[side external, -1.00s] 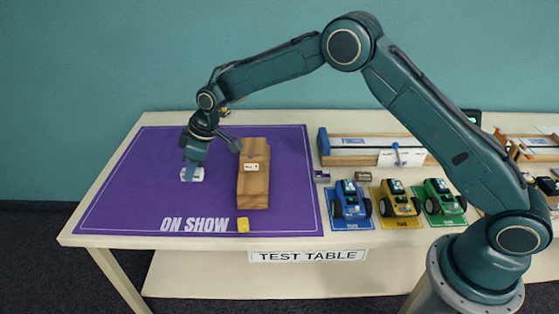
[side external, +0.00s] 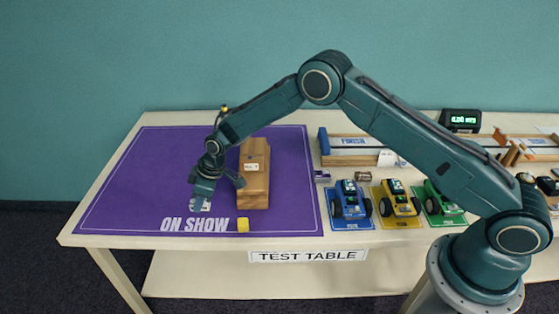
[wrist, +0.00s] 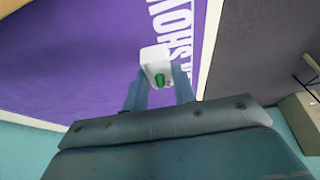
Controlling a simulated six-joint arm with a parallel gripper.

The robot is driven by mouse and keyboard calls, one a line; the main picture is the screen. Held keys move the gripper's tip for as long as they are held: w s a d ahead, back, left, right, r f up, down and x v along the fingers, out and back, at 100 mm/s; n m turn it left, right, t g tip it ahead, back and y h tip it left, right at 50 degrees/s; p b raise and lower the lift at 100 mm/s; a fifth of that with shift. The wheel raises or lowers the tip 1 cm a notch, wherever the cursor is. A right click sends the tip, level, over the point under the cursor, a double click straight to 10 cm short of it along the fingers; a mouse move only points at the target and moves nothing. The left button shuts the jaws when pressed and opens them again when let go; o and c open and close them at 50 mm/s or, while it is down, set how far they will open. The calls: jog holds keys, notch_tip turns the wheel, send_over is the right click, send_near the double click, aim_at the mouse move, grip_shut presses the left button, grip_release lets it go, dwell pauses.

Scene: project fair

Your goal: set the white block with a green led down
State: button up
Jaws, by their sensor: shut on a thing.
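The white block with a green led (wrist: 153,58) is between the fingertips of my gripper (wrist: 158,92) in the wrist view, its green led facing the camera. In the side view my gripper (side external: 201,203) points down over the front left part of the purple mat (side external: 130,190), with the white block (side external: 206,207) partly hidden by the fingers. My gripper is shut on the block. I cannot tell whether the block touches the mat.
A wooden block with a label (side external: 254,185) stands right of my gripper, close by. Blue (side external: 350,202), yellow (side external: 400,202) and green (side external: 442,200) toy cars stand further right. The mat's left side is clear.

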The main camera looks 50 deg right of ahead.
aim_at(203, 208)
jog(key=shift+f, duration=1.9)
jog(key=shift+f, duration=0.1)
jog(key=o, duration=1)
jog(key=shift+v, duration=6.15)
